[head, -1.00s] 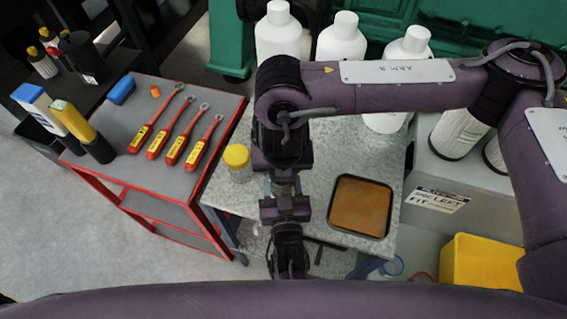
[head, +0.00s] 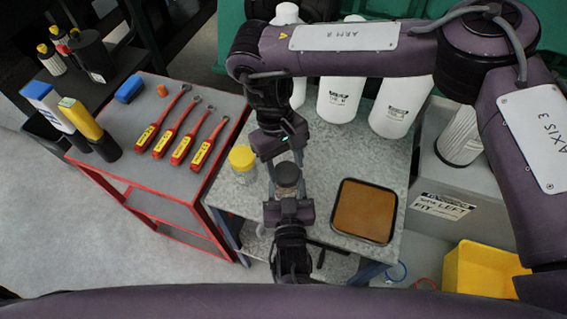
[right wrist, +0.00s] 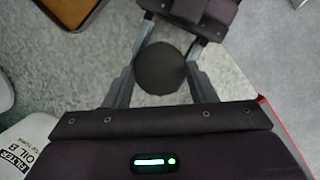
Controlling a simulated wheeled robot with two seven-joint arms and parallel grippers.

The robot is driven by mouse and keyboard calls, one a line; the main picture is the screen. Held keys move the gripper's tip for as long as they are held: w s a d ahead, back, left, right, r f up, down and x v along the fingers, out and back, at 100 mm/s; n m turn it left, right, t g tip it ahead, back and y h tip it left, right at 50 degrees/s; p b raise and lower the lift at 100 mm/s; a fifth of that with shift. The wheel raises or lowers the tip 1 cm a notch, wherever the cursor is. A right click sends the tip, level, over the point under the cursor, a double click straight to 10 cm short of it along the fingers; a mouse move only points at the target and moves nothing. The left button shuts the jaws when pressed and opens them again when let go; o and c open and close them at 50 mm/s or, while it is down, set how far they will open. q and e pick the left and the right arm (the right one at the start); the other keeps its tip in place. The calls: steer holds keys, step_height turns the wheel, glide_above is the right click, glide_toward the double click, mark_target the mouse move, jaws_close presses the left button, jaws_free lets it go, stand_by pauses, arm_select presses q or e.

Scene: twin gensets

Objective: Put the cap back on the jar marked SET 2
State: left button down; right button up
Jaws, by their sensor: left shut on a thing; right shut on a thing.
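My left gripper (head: 288,202) comes up from the bottom and is shut on a small glass jar (head: 287,190). No marking on the jar can be read. A dark round cap (head: 287,173) shows right above the jar; it also shows in the right wrist view (right wrist: 160,68). My right gripper (right wrist: 161,75) is shut on the cap, with one finger on each side of it. In the head view, my right gripper (head: 284,160) is just above my left one. I cannot tell whether the cap sits on the rim or is slightly above it.
A jar with a yellow cap (head: 242,161) stands on the grey bench (head: 330,155), left of my grippers. A tray with a brown surface (head: 364,210) lies to the right. White bottles (head: 341,97) stand behind. A red-edged cart (head: 150,170) with several red tools is at left.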

arm_select(q)
steer(key=shift+d, duration=0.1)
arm_select(e)
steer(key=m, duration=0.3)
steer(key=m+y, duration=0.1)
steer(key=m, duration=0.1)
steer(key=shift+d+m+g+y, duration=0.2)
steer(key=shift+m+g+y, duration=0.1)
steer(key=shift+m, duration=0.1)
steer(key=o, duration=1)
steer(key=v, duration=1.2)
arm_select(q)
steer(key=c, duration=0.6)
jaws_free()
steer(key=shift+o, duration=0.2)
